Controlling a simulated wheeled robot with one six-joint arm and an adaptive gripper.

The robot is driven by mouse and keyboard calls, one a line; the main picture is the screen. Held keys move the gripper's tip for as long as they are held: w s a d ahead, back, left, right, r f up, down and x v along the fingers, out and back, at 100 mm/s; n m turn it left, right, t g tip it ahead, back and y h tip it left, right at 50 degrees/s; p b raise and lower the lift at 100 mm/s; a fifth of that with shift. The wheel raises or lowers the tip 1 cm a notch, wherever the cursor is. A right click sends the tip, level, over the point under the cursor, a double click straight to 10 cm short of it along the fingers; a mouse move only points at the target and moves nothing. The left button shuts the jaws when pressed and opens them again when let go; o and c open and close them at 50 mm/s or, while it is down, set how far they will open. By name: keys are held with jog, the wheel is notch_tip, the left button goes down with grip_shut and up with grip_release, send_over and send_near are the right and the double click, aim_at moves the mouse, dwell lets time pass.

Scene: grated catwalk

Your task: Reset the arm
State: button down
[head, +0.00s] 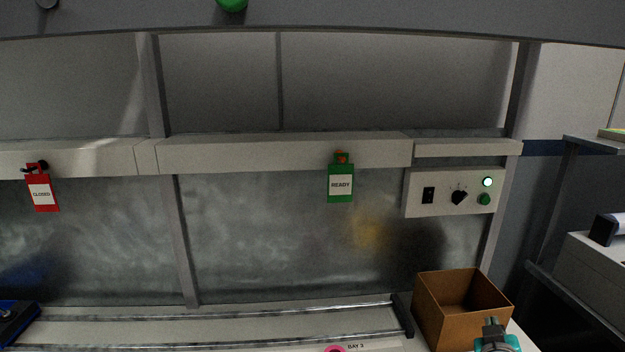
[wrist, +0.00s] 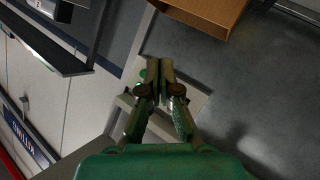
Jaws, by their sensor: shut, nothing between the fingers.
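My gripper (wrist: 159,66) shows in the wrist view with its two green fingers together at the tips, shut and with nothing between them. Part of my arm's teal end also shows at the bottom right of the head view, in front of the open cardboard box (head: 452,322); the fingers are hard to make out there. In the wrist view the box (wrist: 205,14) is at the top, beyond the fingertips and apart from them.
A control panel (head: 455,207) with a switch, a knob and a lit green lamp is on the back wall. A green READY tag (head: 341,184) and a red CLOSED tag (head: 42,194) hang from the rail. Dark shelving (head: 562,225) stands at the right.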

jog(key=s+a+f+n+t+y, duration=0.1)
jog(key=s+a+f+y, duration=0.1)
jog(key=s+a+f, duration=0.6)
jog(key=s+a+f+n+t+y, duration=0.1)
jog(key=s+a+f+y, duration=0.2)
jog(key=s+a+f, duration=0.5)
jog(key=s+a+y, duration=0.1)
jog(key=s+a, duration=0.1)
jog(key=s, duration=1.1)
jog(key=s+a+r+m+y, duration=0.1)
jog(key=s+a, duration=0.1)
jog(key=s, duration=1.2)
jog(key=shift+a+y, duration=0.25)
jog(key=shift+y, duration=0.15)
jog(key=shift+s, duration=0.1)
